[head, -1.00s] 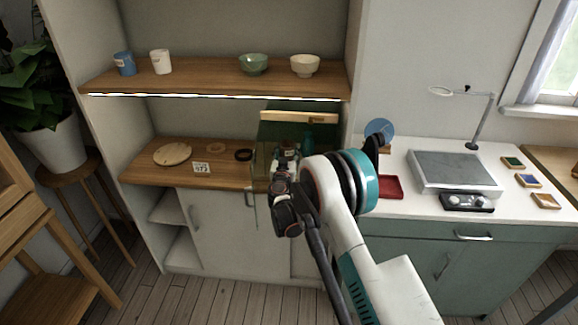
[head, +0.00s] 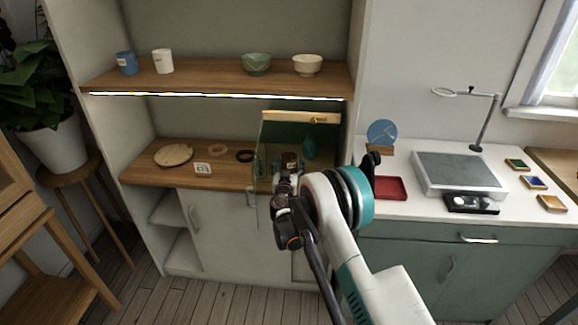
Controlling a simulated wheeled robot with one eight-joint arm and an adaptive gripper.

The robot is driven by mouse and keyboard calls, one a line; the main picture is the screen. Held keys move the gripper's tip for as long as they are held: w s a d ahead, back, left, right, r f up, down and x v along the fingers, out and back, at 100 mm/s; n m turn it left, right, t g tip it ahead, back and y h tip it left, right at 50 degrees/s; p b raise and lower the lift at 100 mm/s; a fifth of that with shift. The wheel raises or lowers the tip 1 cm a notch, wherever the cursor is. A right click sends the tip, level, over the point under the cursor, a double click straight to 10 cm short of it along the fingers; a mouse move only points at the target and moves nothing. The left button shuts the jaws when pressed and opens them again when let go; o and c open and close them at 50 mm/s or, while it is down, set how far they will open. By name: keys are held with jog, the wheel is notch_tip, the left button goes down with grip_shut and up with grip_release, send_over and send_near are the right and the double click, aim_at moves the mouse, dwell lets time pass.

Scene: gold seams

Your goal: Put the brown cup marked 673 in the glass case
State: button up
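The glass case (head: 271,131) stands on the right of the wooden counter, with a dark green back and a pale wooden top bar. Its glass door (head: 256,190) appears swung open at the left front. A small dark brown cup (head: 290,160) shows at the case's opening, just beyond my gripper (head: 287,180); any mark on it is unreadable. My gripper's wrist hides the cup's lower part and the fingertips. I cannot tell whether the fingers still touch the cup. A teal vase (head: 309,149) stands in the case behind it, to the right.
A number card (head: 203,169), apparently 673, stands on the counter near a round wooden board (head: 174,155) and two rings. The upper shelf (head: 205,79) holds cups and bowls. Right of my arm are a red tray (head: 390,188), a blue disc (head: 382,132) and a grey-topped device (head: 458,172).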

jog(key=shift+s+r, duration=0.1)
jog(key=shift+r, duration=0.05)
jog(key=s+p, duration=0.4)
jog(key=s, duration=0.8)
jog(key=shift+a, duration=0.2)
jog(key=shift+w, duration=0.1)
